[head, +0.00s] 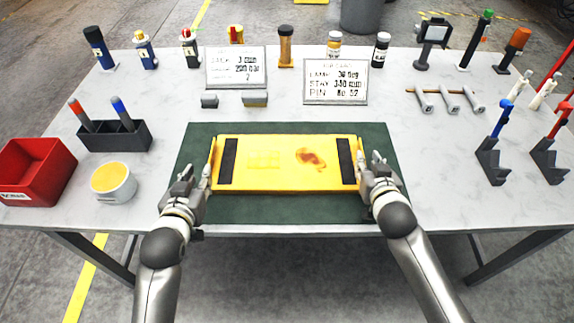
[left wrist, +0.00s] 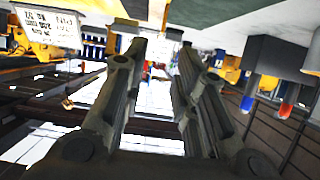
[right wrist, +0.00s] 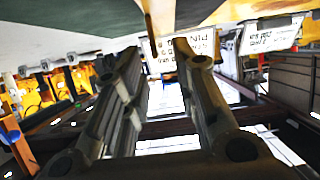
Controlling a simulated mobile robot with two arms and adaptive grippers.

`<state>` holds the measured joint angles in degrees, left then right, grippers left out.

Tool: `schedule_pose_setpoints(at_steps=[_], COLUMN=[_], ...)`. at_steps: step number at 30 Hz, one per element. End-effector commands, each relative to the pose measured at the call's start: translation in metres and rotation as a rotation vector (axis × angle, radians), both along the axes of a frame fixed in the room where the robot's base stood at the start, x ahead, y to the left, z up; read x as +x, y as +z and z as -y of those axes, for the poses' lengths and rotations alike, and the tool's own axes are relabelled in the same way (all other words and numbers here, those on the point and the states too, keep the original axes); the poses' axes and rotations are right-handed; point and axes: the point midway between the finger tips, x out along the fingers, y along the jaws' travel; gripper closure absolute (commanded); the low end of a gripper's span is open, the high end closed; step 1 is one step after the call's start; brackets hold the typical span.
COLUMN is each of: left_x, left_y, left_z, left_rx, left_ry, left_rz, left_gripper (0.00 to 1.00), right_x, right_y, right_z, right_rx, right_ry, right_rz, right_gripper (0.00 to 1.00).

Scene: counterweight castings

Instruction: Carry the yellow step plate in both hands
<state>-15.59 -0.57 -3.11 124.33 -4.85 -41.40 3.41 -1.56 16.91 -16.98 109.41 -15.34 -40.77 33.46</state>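The yellow step plate (head: 285,180) lies flat on the dark green mat (head: 290,212). It has a black strip near each end, a raised yellow bar along each end and a reddish-brown stain right of its middle. My left gripper (head: 195,177) is close to the plate's left end bar, and my right gripper (head: 370,168) is close to its right end bar. In the wrist views the fingers of the left gripper (left wrist: 162,55) and the right gripper (right wrist: 158,58) stand apart. Contact with the bars cannot be told.
A red bin (head: 38,172), a dark holder (head: 115,136) with two tools and a yellow-filled cup (head: 113,182) stand left. Two signs (head: 236,68) (head: 336,82) and several bottles stand behind. Grey pins (head: 450,102) and dark stands (head: 492,160) are right.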

Motion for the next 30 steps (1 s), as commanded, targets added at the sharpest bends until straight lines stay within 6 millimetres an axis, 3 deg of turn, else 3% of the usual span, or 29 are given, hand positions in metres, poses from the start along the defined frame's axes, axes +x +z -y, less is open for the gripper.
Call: schedule_pose_setpoints(at_steps=[6,12,30], left_x=[0.000,0.000,0.000], left_y=[0.000,0.000,0.000], left_z=[0.000,0.000,0.000], left_rx=[0.000,0.000,0.000], left_ry=[0.000,0.000,0.000], left_rz=[0.000,0.000,0.000], left_gripper=[0.73,0.73,0.73], right_x=[-0.040,-0.062,-0.068], right_y=[0.016,0.025,0.029], right_z=[0.000,0.000,0.000], right_rx=[0.000,0.000,0.000], right_ry=[0.000,-0.001,-0.001], right_rz=[-0.001,0.000,0.001], right_gripper=[0.73,0.73,0.73])
